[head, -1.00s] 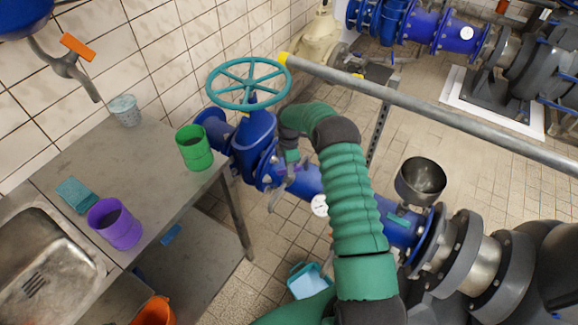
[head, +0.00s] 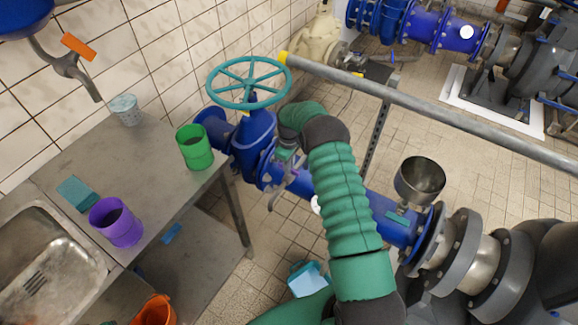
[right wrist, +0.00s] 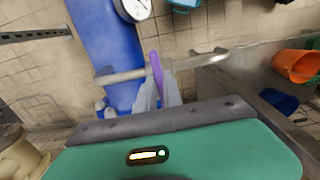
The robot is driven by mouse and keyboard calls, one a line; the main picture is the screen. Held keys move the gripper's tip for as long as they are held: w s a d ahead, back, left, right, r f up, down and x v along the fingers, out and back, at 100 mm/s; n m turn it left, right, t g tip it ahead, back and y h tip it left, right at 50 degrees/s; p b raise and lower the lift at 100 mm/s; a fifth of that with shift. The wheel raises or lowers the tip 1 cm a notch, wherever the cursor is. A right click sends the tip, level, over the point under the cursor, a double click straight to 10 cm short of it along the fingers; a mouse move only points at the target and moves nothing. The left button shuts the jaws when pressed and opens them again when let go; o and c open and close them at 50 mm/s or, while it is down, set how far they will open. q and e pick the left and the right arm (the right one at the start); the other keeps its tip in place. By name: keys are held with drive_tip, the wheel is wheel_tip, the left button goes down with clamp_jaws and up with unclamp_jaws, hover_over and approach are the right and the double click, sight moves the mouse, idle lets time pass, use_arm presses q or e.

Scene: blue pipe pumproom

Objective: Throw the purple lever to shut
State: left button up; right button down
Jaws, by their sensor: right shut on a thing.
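The purple lever (right wrist: 157,75) shows in the right wrist view as a narrow upright strip beside the blue pipe (right wrist: 105,45). My right gripper (right wrist: 156,84) is shut on it, with grey metal fingers to either side. In the head view my right gripper (head: 285,182) is at the blue pipe, below the teal handwheel (head: 249,83). There the lever is mostly hidden by the gripper and my green arm. My left gripper is not in view.
A metal table (head: 85,155) at left holds a green cup (head: 195,148), a purple cup (head: 115,223) and a sponge (head: 77,194). A grey rail (head: 430,108) crosses the right side. A metal funnel (head: 420,181) stands by the pipe. A light blue bin (head: 308,280) is on the floor.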

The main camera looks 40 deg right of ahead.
drive_tip(key=shift+w+d+r+m, duration=0.1)
drive_tip(key=shift+w+r+m, duration=0.1)
drive_tip(key=shift+w+m, duration=0.1)
drive_tip(key=c, duration=1.6)
unclamp_jaws()
drive_tip(key=shift+o, duration=0.6)
drive_tip(key=shift+s+f, duration=0.1)
drive_tip(key=shift+f, duration=0.05)
wheel_tip(320, 180, up, 17)
drive_tip(key=p, duration=0.1)
drive_tip(key=shift+f+p, duration=0.15)
drive_tip(key=shift+p, duration=0.15)
